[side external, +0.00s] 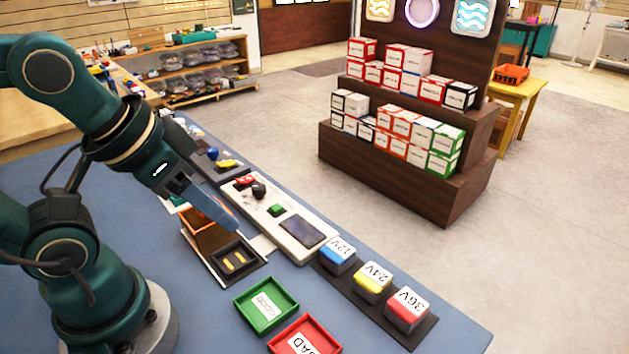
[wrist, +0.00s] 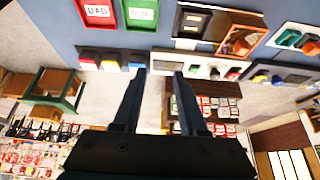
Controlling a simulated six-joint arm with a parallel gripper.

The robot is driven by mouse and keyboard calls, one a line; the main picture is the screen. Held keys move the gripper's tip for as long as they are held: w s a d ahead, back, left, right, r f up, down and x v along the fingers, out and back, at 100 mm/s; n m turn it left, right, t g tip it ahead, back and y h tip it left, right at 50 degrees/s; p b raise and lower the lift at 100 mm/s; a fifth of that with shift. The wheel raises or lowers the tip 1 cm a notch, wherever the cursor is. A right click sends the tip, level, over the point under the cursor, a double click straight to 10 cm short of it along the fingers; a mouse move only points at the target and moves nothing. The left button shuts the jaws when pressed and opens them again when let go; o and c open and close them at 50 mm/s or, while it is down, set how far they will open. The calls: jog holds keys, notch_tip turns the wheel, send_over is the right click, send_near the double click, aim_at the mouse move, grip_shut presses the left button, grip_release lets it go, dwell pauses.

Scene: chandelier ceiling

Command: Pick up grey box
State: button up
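No loose box that is plainly grey stands out in either view. The closest match is a long light-grey control panel (side external: 265,204) with a dark screen, lying along the far side of the blue table; it also shows in the wrist view (wrist: 205,70). My gripper (side external: 232,222) hangs over the table above a brown-orange tray, near the panel's left edge. In the wrist view my gripper (wrist: 158,74) shows two fingers spread apart with nothing between them. Whether it touches anything below cannot be told.
A black tray (side external: 256,262) holds gold-coloured pieces. Green (side external: 290,295) and red (side external: 333,342) trays lie in front. Blue (side external: 338,258), yellow (side external: 372,283) and red (side external: 406,311) voltage blocks stand right. A floor shelf (side external: 440,190) bears several small cartons. Bare blue tabletop shows at lower right.

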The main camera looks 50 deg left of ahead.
jog(key=o, duration=0.6)
jog(key=w+r+m, duration=0.4)
jog(key=w+m, duration=0.2)
jog(key=m, duration=0.2)
jog(key=m+g, duration=0.5)
jog(key=m, duration=0.4)
send_over(338, 249)
jog(key=f, duration=0.8)
jog(key=shift+w+a+f, duration=0.2)
jog(key=shift+a+f, duration=0.15)
jog(key=shift+f, duration=0.05)
jog(key=shift+m+g, duration=0.3)
jog(key=f, duration=0.9)
jog(key=shift+s+d, duration=0.2)
jog(key=shift+d, duration=0.15)
